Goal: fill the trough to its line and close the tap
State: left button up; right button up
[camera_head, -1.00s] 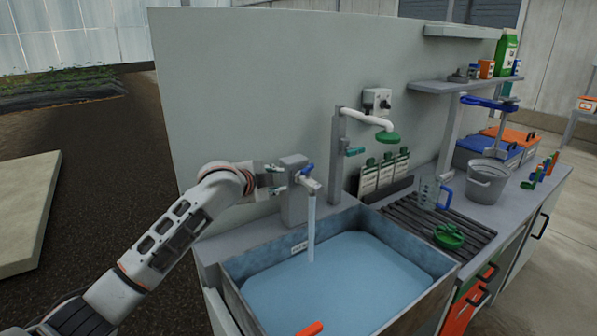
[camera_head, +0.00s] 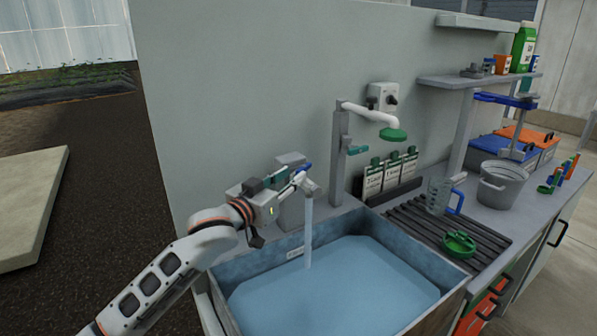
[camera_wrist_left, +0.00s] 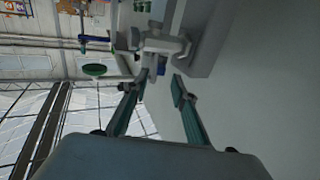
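The grey trough (camera_head: 228,275) holds blue water (camera_head: 335,285); its upper walls show above the surface. A small white label sits on its back wall (camera_head: 295,253). The tap (camera_head: 308,186) with a blue lever (camera_head: 303,168) stands over the trough's back left corner, and a water stream (camera_head: 308,235) runs from it. My left gripper (camera_head: 286,177) is at the tap, close to the lever. In the left wrist view its two teal fingers (camera_wrist_left: 160,83) are apart, with the pale tap body (camera_wrist_left: 165,45) just beyond the tips. Contact with the lever cannot be told. My right gripper is out of view.
A white spout with a green head (camera_head: 393,134) stands behind the trough. A slatted drainer (camera_head: 420,228) to the right holds a clear jug (camera_head: 438,195) and a green item (camera_head: 459,244). A grey bucket (camera_head: 502,184) stands further right. A panel wall rises behind.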

aim_at(297, 172)
pick_arm(q)
jog(key=shift+x, duration=2.35)
grip_shut()
